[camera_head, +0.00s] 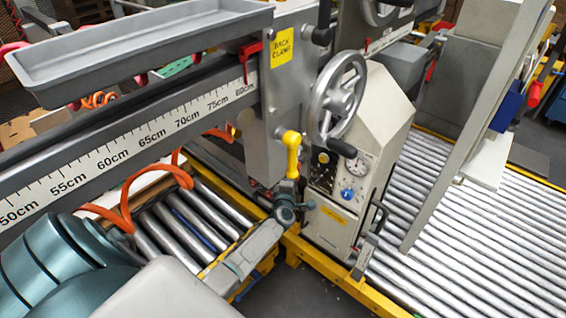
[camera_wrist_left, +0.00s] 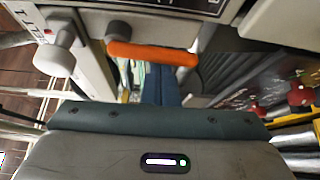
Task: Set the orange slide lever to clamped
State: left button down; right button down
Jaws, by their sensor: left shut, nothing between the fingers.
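In the left wrist view, the orange lever (camera_wrist_left: 152,53) lies almost level near the top centre, joined at its left end to a dark grey pivot. My left gripper (camera_wrist_left: 161,88) is shut and empty. Its blue-grey fingers point up the picture below the lever; I cannot tell whether they touch it. In the head view, a yellow-orange upright lever (camera_head: 292,152) stands below the "BACK CLAMP" label (camera_head: 281,48); I cannot tell whether it is the same one. My right gripper is not in view.
A handwheel (camera_head: 338,92) and a panel with a gauge (camera_head: 345,149) stand right of the yellow-orange lever. A ruled beam (camera_head: 130,145) crosses the left. Roller conveyors (camera_head: 470,235) fill the right. In the wrist view, a pale knob (camera_wrist_left: 58,52) stands left of the orange lever.

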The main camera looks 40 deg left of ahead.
pick_arm(q)
jog(key=v, duration=1)
jog(key=shift+s+d, duration=0.2)
jog(key=shift+s, duration=0.15)
jog(key=s+d+f+m+g+h, duration=0.2)
jog(key=s+f+m, duration=0.3)
jog(key=f, duration=0.4)
jog(key=s+d+f+m+g+h, duration=0.15)
jog(key=s+f+m, duration=0.3)
jog(key=f, duration=0.55)
jog(key=s+d+f+m+g+h, duration=0.2)
jog(key=s+f+m+h, duration=0.15)
jog(key=s+f, duration=0.4)
jog(key=s+f+m+g, duration=0.3)
jog(key=s+f, duration=0.3)
jog(key=s, duration=0.5)
jog(key=s+d+f+m+g, duration=0.1)
jog(key=s+f+m+g, duration=0.2)
jog(key=s+f, duration=0.3)
jog(key=s+f+m+g, duration=0.3)
jog(key=s+f+m, duration=0.2)
jog(key=s, duration=1.1)
jog(key=shift+s+d+f+b, duration=0.2)
jog(key=shift+d+f+b, duration=0.2)
jog(key=shift+f, duration=0.45)
jog(key=shift+w, duration=0.1)
